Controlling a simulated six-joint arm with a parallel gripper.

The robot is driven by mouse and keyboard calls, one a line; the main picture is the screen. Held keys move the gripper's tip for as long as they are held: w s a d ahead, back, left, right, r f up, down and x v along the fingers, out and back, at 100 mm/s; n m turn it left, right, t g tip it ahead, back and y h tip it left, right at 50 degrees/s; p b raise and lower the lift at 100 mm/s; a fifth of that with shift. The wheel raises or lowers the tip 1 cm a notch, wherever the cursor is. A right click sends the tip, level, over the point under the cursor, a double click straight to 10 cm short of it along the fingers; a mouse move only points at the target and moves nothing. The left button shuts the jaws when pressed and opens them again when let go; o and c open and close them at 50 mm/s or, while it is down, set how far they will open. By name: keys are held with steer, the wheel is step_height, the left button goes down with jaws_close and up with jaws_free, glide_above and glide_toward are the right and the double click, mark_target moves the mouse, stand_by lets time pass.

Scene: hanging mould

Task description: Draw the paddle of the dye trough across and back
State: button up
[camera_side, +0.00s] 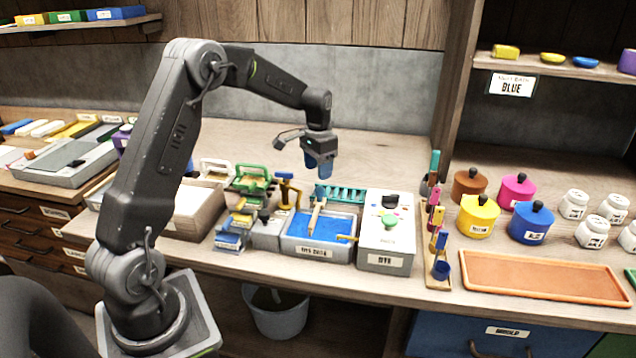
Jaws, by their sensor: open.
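The dye trough (318,253) is a grey box with a white label on its front, standing near the front of the bench with blue dye in it. A light wooden paddle (316,215) stands tilted in the trough, its upper end near the back rim. A teal rack-like piece (342,194) lies behind the trough.
A grey box with coloured knobs (386,240) stands right of the trough. Small coloured blocks and a green-handled frame (251,179) crowd the left. A tool stand (437,240), lidded pots (478,214) and an orange tray (540,279) are farther right. The bench behind is clear.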

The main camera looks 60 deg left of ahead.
mark_target(320, 188)
step_height(320, 188, up, 7)
stand_by(0.3)
step_height(320, 188, down, 14)
steer(key=shift+w+d+r, duration=0.1)
steer(key=shift+d, duration=0.05)
stand_by(0.6)
jaws_close()
stand_by(0.5)
